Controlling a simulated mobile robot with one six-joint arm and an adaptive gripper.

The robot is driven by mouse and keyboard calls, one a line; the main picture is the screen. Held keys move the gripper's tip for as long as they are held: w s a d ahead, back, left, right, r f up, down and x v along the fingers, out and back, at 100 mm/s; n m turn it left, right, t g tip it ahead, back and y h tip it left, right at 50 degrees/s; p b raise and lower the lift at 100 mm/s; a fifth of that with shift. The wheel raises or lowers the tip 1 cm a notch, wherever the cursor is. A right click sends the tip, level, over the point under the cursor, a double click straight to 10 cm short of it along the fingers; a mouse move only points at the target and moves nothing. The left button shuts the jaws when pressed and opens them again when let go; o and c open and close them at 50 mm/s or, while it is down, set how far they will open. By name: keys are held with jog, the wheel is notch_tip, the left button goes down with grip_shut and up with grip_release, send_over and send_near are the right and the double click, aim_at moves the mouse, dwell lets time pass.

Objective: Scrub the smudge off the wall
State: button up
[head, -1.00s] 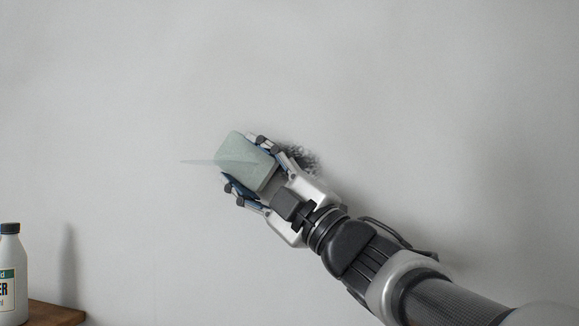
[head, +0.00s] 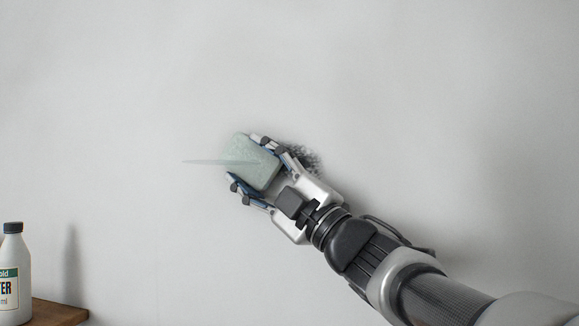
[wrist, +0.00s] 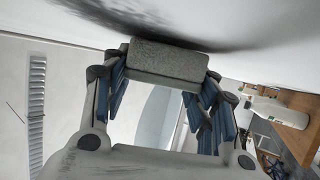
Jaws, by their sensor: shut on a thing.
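A pale green sponge block (head: 250,163) is held between the fingers of my gripper (head: 257,171) in front of the wall. In the wrist view the sponge (wrist: 165,62) spans the fingertips and its far side lies at or very close to the wall. A dark speckled smudge (head: 303,157) shows on the wall just right of my gripper, partly hidden behind it. In the wrist view a dark smear (wrist: 150,20) lies on the wall just beyond the sponge. A thin grey streak (head: 200,162) crosses the wall and the sponge from the left.
A white bottle with a black cap (head: 13,275) stands on a wooden surface (head: 60,313) at the lower left. The wall around the smudge (head: 420,90) is bare. The wrist view shows wooden furniture (wrist: 285,112) at the right.

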aim_at(275, 163)
jog(key=shift+d, duration=0.1)
jog(key=shift+s+d+b, duration=0.2)
jog(key=shift+d+b, duration=0.05)
jog(key=shift+d, duration=0.7)
jog(key=shift+s+d+b, duration=0.2)
jog(key=shift+d+b, duration=0.05)
jog(key=shift+d, duration=0.7)
jog(key=shift+s+d+b, duration=0.2)
jog(key=shift+d+b, duration=0.2)
jog(key=shift+d, duration=1.55)
jog(key=shift+s+d+b, duration=0.2)
jog(key=shift+d+b, duration=0.15)
jog(key=shift+d, duration=1.6)
jog(key=shift+a, duration=0.15)
jog(key=shift+w+a+b, duration=0.25)
jog(key=shift+a+b, duration=0.05)
jog(key=shift+a, duration=1.6)
jog(key=shift+w+a+b, duration=0.3)
jog(key=shift+a+b, duration=0.05)
jog(key=shift+a, duration=1.55)
jog(key=shift+w+a+b, duration=0.25)
jog(key=shift+a+b, duration=0.05)
jog(key=shift+a, duration=1.6)
jog(key=shift+r, duration=0.1)
jog(key=shift+d, duration=0.15)
